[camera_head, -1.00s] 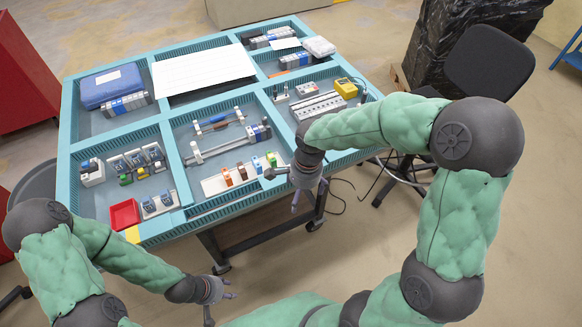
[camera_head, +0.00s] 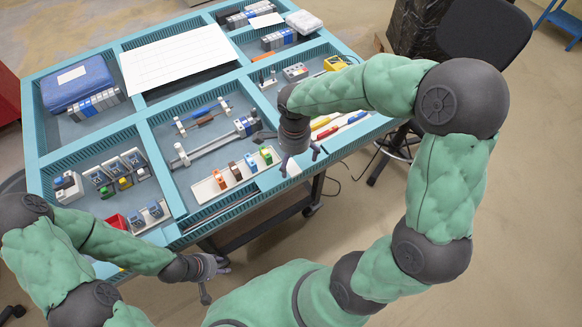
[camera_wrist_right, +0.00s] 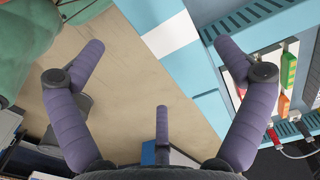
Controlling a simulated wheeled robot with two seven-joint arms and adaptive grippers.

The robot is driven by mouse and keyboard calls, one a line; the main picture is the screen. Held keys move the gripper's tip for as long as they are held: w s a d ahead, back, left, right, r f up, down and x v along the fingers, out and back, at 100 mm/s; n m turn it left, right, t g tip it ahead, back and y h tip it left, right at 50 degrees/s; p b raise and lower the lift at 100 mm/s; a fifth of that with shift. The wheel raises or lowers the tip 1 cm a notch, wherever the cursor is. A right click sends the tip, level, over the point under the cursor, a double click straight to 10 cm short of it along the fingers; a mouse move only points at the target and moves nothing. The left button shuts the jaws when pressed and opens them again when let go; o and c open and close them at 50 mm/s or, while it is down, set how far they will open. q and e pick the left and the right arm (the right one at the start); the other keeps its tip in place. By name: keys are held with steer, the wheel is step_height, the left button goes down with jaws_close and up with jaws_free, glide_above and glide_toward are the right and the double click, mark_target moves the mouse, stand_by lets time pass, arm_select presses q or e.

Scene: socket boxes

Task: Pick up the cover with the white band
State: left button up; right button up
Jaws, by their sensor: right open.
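I cannot tell which carries a white band. My right gripper (camera_head: 300,163) is open and empty, at the table's front edge just right of the strip. In the right wrist view its fingers (camera_wrist_right: 160,70) are spread, with a green piece (camera_wrist_right: 289,70) beyond the right finger. My left gripper (camera_head: 215,280) is open and empty, in front of the table.
The teal table frame (camera_head: 150,118) has raised dividers. Socket boxes (camera_head: 115,175) fill the front left compartment, near a red bin (camera_head: 116,221). Coloured-handled tools (camera_head: 335,126) lie right of my right gripper. A blue case (camera_head: 77,83) and white sheet (camera_head: 178,58) are behind.

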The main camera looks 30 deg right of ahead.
mark_target(296, 169)
steer(key=shift+w+d+f+b, duration=0.15)
steer(key=shift+f+b, duration=0.15)
steer(key=shift+f, duration=0.65)
steer(key=shift+s+d+f+b, duration=0.1)
steer(key=shift+d+f+b, duration=0.2)
steer(key=shift+f, duration=0.65)
steer(key=shift+w+d+f+b, duration=0.1)
steer(key=shift+f+b, duration=0.25)
steer(key=shift+f, duration=0.6)
steer(key=shift+a, duration=0.1)
steer(key=shift+c, duration=0.3)
steer(key=shift+r, duration=0.1)
steer(key=c, duration=1)
